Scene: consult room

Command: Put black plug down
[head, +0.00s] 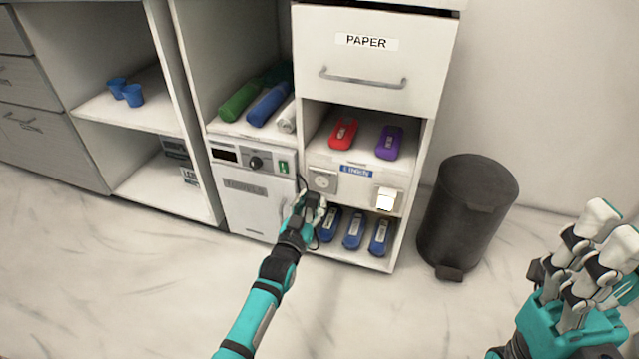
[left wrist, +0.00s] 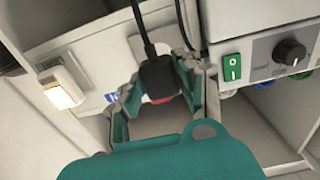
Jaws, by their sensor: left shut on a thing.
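The black plug (left wrist: 160,78) sits between the fingers of my left gripper (left wrist: 166,88) in the left wrist view, with its black cord running up. The gripper is shut on it. In the head view my left gripper (head: 312,205) is just in front of the lower cabinet, below the round wall socket (head: 322,180), and its fingers largely hide the plug. The plug covers the area behind it in the wrist view, so I cannot tell whether it touches anything there. My right gripper (head: 590,255) is at the lower right, away from the cabinet; its jaw opening is unclear.
A lit white unit (head: 386,200) is right of the socket. Blue devices (head: 353,230) lie on the bottom shelf; a red device (head: 343,134) and a purple one (head: 388,143) lie above. A white machine (head: 255,190) stands left, a black bin (head: 467,215) right. The floor in front is clear.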

